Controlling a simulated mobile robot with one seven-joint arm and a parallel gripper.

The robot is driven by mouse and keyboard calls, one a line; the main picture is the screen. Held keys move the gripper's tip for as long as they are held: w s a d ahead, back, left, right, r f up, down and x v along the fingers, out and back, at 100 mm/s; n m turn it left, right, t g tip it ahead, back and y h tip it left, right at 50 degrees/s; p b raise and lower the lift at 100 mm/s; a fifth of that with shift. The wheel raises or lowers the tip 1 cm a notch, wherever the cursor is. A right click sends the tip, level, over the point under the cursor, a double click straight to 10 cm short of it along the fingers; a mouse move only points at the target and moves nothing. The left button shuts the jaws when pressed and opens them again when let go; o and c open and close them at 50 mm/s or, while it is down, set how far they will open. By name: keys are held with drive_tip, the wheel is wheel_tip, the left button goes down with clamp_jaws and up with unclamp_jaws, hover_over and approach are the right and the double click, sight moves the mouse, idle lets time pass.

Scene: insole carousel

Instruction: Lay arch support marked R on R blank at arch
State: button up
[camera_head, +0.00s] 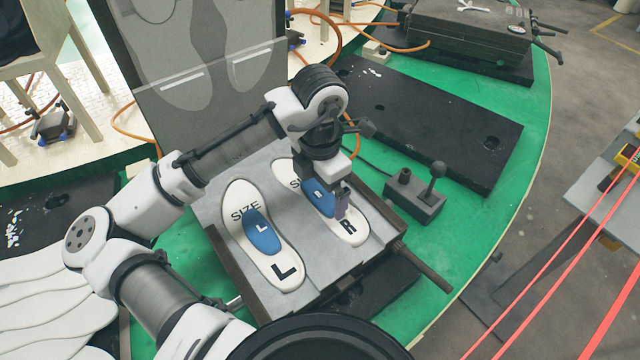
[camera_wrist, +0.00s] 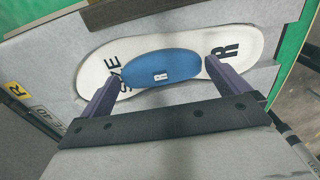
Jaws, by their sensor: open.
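The blue arch support marked R (camera_wrist: 160,76) lies on the white R blank (camera_wrist: 238,50), over its middle along one side, in the wrist view. In the head view the R blank (camera_head: 350,231) is on the right of the grey plate, and the blue R support (camera_head: 322,197) shows partly behind my gripper (camera_head: 338,212). My gripper, seen in the wrist view (camera_wrist: 160,85), is open, with one purple finger near each end of the support. I cannot tell whether the fingers touch it. The L blank (camera_head: 288,270) lies to the left with a blue L support (camera_head: 262,232) on it.
The grey plate (camera_head: 318,277) sits on the green carousel (camera_head: 440,268). A control box with a lever (camera_head: 415,203) stands just right of the plate. A tall grey panel with footprint shapes (camera_head: 205,110) rises behind the blanks. A black platen (camera_head: 440,125) lies at the back right.

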wheel_tip(320, 180, up, 14)
idle(0.4)
drive_tip(key=shift+f, duration=0.2)
idle(0.4)
